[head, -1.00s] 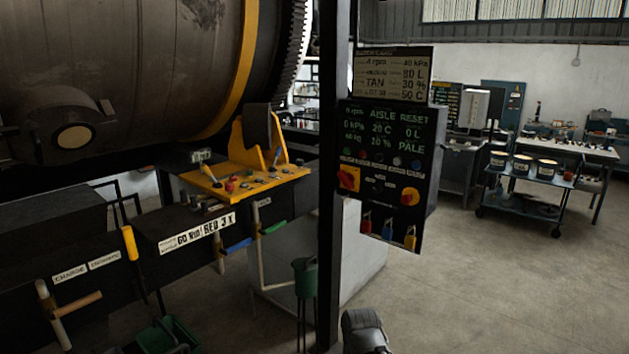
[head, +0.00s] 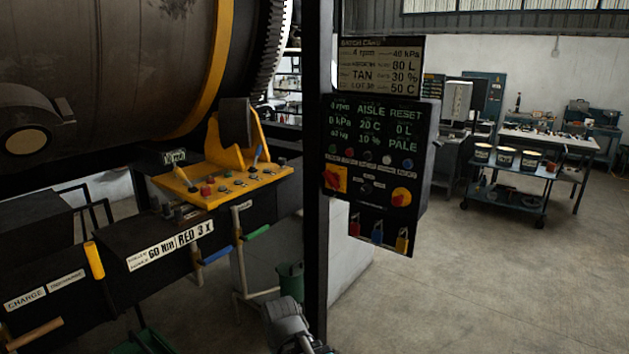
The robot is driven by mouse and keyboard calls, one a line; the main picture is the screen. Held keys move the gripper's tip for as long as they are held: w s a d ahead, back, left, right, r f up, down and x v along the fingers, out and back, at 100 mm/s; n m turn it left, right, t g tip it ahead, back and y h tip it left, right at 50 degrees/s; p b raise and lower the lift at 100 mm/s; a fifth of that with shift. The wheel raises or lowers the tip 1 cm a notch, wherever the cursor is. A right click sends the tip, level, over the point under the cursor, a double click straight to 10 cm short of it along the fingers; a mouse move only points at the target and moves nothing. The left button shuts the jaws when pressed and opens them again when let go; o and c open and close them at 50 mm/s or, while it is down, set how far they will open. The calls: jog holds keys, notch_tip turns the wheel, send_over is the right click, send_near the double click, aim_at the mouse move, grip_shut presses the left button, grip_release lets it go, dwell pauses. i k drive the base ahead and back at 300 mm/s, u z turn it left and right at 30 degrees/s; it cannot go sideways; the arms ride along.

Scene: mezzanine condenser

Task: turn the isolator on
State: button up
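A black control panel (head: 378,150) hangs on a dark post in the head view. At its lower left is a yellow square plate with a red rotary handle (head: 335,179), which looks like the isolator. The handle appears tilted, but its on or off lettering is too small to read. A round yellow control with a red centre (head: 401,197) sits at the panel's lower right. Only a grey piece of my arm shows at the bottom edge, left of the post and well below the panel. My gripper's fingers are not visible.
Red, blue and yellow padlocks (head: 377,232) hang below the panel. The dark post (head: 317,200) stands at its left edge. A big drum (head: 100,70) and a yellow lever console (head: 225,185) are at left. A trolley with tubs (head: 505,188) stands at right. Floor between is clear.

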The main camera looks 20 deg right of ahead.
aim_at(333, 179)
jog(key=z, duration=0.15)
jog(key=i, duration=0.9)
jog(key=z, duration=0.65)
